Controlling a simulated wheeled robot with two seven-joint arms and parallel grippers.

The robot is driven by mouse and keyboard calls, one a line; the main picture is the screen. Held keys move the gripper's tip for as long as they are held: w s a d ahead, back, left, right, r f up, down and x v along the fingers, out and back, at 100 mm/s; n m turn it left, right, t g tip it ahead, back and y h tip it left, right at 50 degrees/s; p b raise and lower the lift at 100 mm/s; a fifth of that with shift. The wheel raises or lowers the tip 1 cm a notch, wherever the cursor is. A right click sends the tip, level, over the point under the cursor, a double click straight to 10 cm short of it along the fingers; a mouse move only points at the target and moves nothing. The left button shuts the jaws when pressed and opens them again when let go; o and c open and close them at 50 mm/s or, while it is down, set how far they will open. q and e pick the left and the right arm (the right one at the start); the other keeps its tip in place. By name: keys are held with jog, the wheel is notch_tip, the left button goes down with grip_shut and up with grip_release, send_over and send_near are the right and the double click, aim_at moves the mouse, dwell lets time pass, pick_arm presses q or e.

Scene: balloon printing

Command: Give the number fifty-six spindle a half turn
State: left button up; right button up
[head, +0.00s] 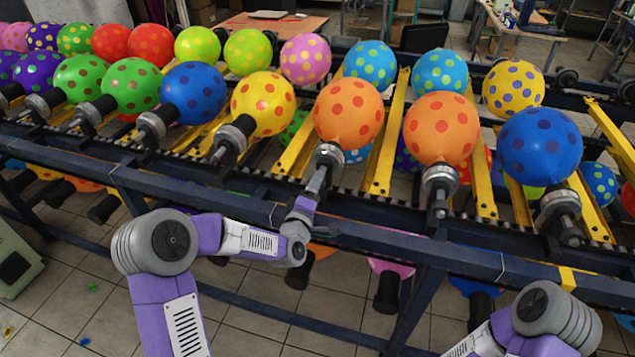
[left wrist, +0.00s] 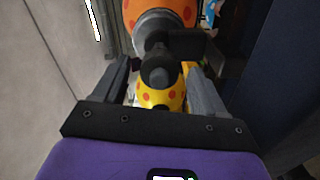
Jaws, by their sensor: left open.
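My left gripper (head: 320,178) reaches up to the spindle (head: 328,155) under an orange balloon with red dots (head: 348,112). In the left wrist view, my left gripper's fingers (left wrist: 156,68) are open, one on each side of the dark spindle end (left wrist: 160,67). A gap shows beside the spindle, and I cannot tell if either finger touches it. The orange balloon (left wrist: 172,12) shows beyond it. No spindle number is legible, so I cannot confirm that this is fifty-six. My right arm shows at the bottom right of the head view, but its gripper is out of frame.
Neighbouring spindles carry a yellow balloon (head: 263,103) on the left and another orange balloon (head: 441,127) on the right. A dark blue rail (head: 380,237) runs along the front of the rack. More balloons hang below. The tiled floor in front is mostly clear.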

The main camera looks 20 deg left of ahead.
pick_arm(q)
jog(key=shift+s+a, duration=0.1)
jog(key=shift+s, duration=2.05)
